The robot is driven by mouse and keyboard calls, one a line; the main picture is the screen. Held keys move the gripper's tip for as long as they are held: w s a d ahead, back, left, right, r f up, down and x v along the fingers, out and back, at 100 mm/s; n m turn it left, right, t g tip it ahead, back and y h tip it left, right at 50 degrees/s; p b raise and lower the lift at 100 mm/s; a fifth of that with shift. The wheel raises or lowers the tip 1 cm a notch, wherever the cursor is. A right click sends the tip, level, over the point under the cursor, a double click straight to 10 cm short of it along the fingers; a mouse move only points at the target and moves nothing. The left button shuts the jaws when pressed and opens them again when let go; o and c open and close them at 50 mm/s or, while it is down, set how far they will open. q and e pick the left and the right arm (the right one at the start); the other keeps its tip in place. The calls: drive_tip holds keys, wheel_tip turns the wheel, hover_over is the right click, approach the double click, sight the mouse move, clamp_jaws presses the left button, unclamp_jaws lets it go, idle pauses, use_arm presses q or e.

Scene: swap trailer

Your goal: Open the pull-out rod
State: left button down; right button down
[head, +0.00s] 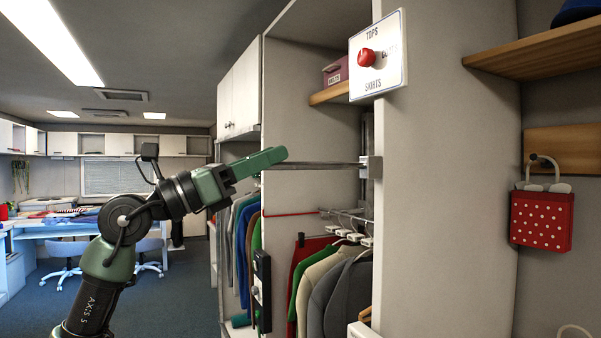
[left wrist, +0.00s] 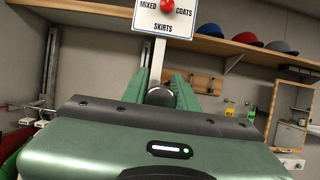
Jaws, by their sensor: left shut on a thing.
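The pull-out rod (head: 325,163) is a thin metal bar running level from a bracket (head: 371,167) on the wardrobe's side wall out toward my left gripper. My left gripper (head: 272,158), with green fingers, is shut on the rod's outer end; the fingers hide that end in the head view. In the left wrist view, a dark round end (left wrist: 160,96) of the rod sits between the two green fingers, and a pale bar stretches behind it. My right gripper is in neither view.
Clothes (head: 330,290) hang below the rod in the wardrobe. A sign with a red knob (head: 366,57) stands on the partition's front edge. A red polka-dot bag (head: 541,219) hangs at right. A shelf (head: 548,52) juts out above it. Open floor (head: 160,300) lies at left.

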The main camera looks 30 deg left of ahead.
use_arm(q)
drive_tip(key=shift+s+a+r, duration=0.15)
drive_tip(key=shift+s+a, duration=0.55)
drive_tip(key=shift+s, duration=0.15)
drive_tip(key=c, duration=1.1)
unclamp_jaws()
drive_tip(key=shift+c, duration=0.2)
